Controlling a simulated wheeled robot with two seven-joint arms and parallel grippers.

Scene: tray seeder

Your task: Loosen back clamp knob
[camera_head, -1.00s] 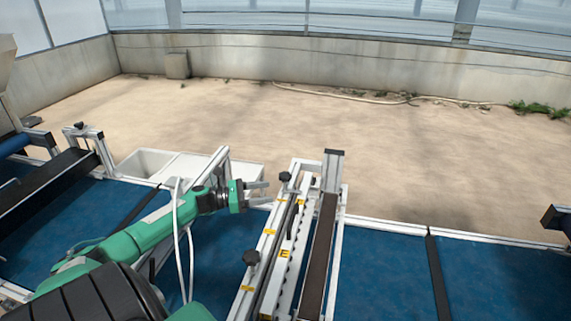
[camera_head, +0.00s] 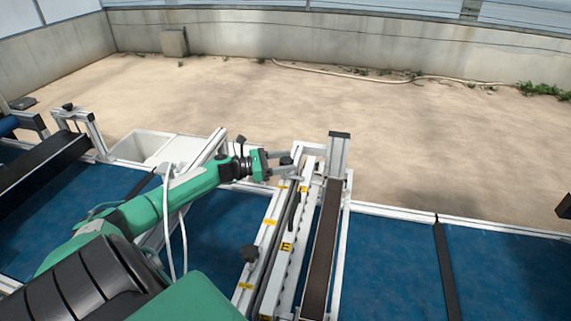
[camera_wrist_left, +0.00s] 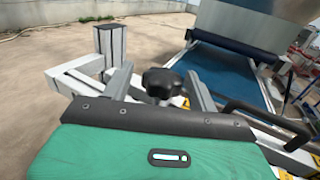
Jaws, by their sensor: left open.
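The back clamp knob (camera_head: 286,160) is a small black knob near the far end of the seeder's pale metal rail. It also shows in the left wrist view (camera_wrist_left: 162,82) as a black lobed knob. My left gripper (camera_head: 283,163) reaches it from the left with its grey fingers open. In the left wrist view my left gripper (camera_wrist_left: 160,88) has one finger on each side of the knob, with visible gaps. The knob's lower part is hidden behind the gripper's dark edge. My right gripper is not in view.
A second black knob (camera_head: 249,253) stands nearer on the same rail. A metal post (camera_head: 338,155) rises just beyond and right of the back knob. A black handle bar (camera_wrist_left: 262,115) lies to the right in the wrist view. A white bin (camera_head: 140,145) stands at the left.

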